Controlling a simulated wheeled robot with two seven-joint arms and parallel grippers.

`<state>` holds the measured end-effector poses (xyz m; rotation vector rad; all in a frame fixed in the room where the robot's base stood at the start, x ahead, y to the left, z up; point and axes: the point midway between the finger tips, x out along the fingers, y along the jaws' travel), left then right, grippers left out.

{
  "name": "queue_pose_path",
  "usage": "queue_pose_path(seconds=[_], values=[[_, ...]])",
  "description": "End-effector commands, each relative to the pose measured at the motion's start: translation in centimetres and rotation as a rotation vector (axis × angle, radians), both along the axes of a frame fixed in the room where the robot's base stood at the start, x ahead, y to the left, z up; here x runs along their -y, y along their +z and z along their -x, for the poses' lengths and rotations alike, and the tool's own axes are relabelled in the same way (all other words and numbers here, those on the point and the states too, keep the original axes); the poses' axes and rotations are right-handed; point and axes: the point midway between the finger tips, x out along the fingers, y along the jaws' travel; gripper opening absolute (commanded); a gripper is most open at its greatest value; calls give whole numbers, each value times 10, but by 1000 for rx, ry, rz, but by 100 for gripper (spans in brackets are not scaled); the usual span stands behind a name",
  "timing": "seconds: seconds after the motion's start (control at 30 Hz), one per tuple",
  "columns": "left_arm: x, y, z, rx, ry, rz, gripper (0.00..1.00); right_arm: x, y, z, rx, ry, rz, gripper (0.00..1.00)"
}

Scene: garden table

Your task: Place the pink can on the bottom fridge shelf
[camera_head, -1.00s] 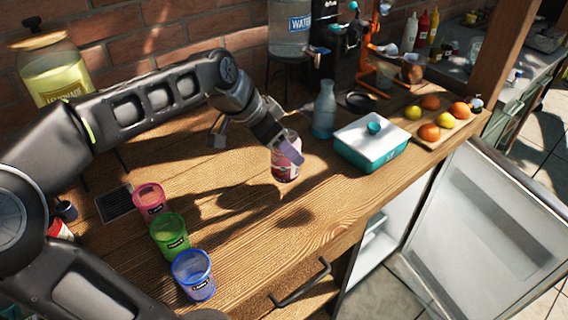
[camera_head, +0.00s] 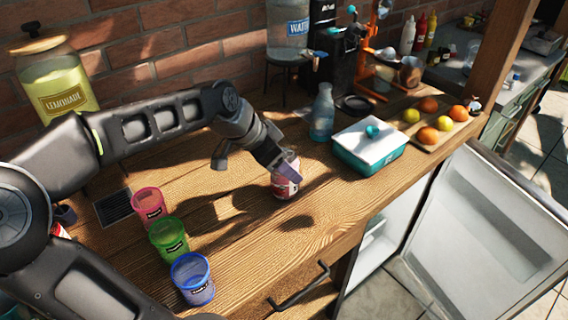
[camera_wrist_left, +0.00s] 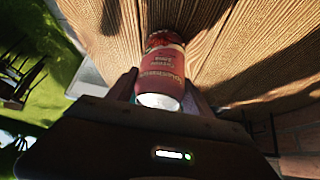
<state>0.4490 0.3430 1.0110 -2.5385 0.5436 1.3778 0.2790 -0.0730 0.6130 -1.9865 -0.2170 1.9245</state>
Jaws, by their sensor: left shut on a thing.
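The pink can (camera_head: 287,182), with a red and pink label, is held by my left gripper (camera_head: 283,168) above the wooden counter. Its shadow falls on the wood a little in front of it. In the left wrist view the can (camera_wrist_left: 162,72) sits between the two fingers, which are shut on it. The fridge (camera_head: 398,222) is under the counter at the right, with its door (camera_head: 480,235) swung open. Only a narrow part of its pale inside shows; the bottom shelf is not clearly visible. My right gripper is not in view.
A teal box with a white lid (camera_head: 368,147), a blue bottle (camera_head: 322,115) and a fruit board (camera_head: 428,143) stand right of the can. Pink (camera_head: 149,204), green (camera_head: 168,238) and blue (camera_head: 193,278) cups stand at the left. The front counter between is clear.

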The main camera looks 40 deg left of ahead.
Motion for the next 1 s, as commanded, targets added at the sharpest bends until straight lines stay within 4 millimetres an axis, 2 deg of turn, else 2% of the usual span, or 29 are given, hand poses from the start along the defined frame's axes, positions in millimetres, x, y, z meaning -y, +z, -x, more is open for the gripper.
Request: queue_pose_path(seconds=[0.07,0.1,0.3,0.37,0.77,1.0], values=[[0,-2,0,2,1,0,0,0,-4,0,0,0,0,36],[0,-3,0,0,1,0,60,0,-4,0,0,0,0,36],[0,-2,0,0,1,0,76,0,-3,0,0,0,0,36],[0,-2,0,0,1,0,81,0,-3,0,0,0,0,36],[-1,4,1,2,1,1,81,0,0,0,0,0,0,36],[-10,35,20,5,4,1,81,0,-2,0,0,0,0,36]])
